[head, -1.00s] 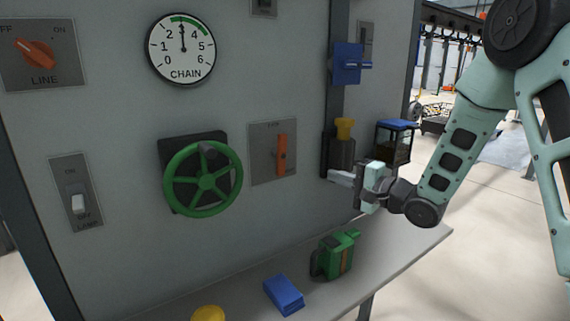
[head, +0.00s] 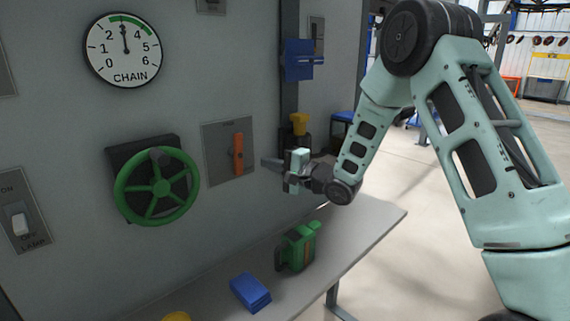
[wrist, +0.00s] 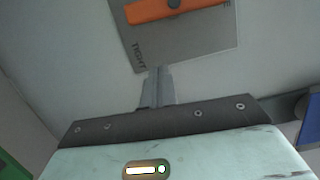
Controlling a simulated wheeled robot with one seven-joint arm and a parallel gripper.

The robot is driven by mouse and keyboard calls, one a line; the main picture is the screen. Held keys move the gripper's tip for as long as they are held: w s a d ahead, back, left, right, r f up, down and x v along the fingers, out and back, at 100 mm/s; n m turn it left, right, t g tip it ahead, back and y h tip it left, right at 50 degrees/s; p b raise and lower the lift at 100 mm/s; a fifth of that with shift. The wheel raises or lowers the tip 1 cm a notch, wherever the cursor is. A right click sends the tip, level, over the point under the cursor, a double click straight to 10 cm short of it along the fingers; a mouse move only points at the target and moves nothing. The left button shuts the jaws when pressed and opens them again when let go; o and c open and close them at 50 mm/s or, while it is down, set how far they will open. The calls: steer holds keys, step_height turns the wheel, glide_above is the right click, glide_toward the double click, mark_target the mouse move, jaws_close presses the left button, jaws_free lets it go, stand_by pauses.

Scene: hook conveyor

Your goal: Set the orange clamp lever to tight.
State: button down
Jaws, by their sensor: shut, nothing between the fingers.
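The orange clamp lever (head: 238,154) stands upright on a grey plate (head: 213,150) on the panel, right of the green handwheel. In the wrist view the lever (wrist: 172,8) lies across the top edge, partly cut off, with a dark pivot. The word TIGHT shows on the plate (wrist: 200,48) near its lower left corner. My gripper (head: 266,162) is shut and empty, just right of the lever and a little lower, with a gap between. In the wrist view its closed fingertips (wrist: 158,70) point at the plate's edge, below the lever.
The green handwheel (head: 157,187) is left of the lever. A yellow-topped part (head: 299,124) and a blue bracket (head: 300,60) are close to the right. A green object (head: 297,248) and a blue block (head: 250,292) lie on the shelf below.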

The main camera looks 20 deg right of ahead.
mark_target(238, 154)
steer(key=shift+x, duration=1)
steer(key=shift+s+a+r+p, duration=0.1)
steer(key=shift+s+a+p, duration=0.15)
steer(key=shift+a, duration=0.35)
steer(key=shift+s+a+f+p, duration=0.1)
steer(key=shift+s+a+p, duration=0.15)
steer(key=shift+a, duration=0.35)
steer(key=shift+s+a+r+p, duration=0.1)
steer(key=shift+s+a+p, duration=0.15)
steer(key=shift+a, duration=0.35)
